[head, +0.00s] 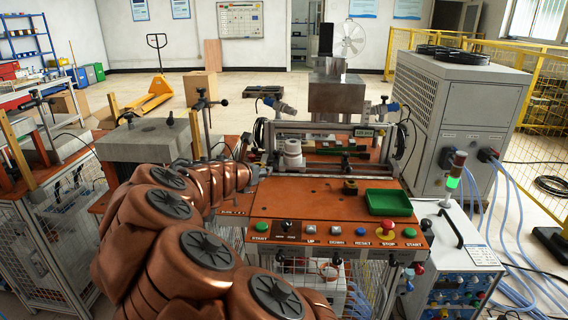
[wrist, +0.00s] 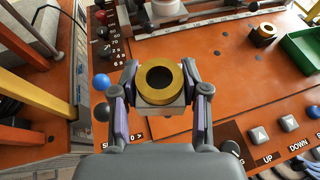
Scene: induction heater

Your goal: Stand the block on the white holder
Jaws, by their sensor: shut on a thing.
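My gripper (wrist: 160,92) is shut on a block (wrist: 181,79) in the wrist view. The block has a round brass-coloured top with a dark hole and a pale squarish part under it. It is between the two fingers, above the orange table. The white holder (head: 292,155) stands on the heater's table in the head view, a stepped round piece. Its pale base shows at the top edge of the wrist view (wrist: 166,10). In the head view my gripper (head: 256,173) is left of the holder and lower in the picture; the held block cannot be made out there.
Another brass-and-dark block (head: 350,187) sits on the table beside a green tray (head: 388,202); both also show in the wrist view. A button row (head: 335,230) lines the table's front edge. The heater's frame (head: 320,127) stands behind the holder. The orange tabletop between is mostly bare.

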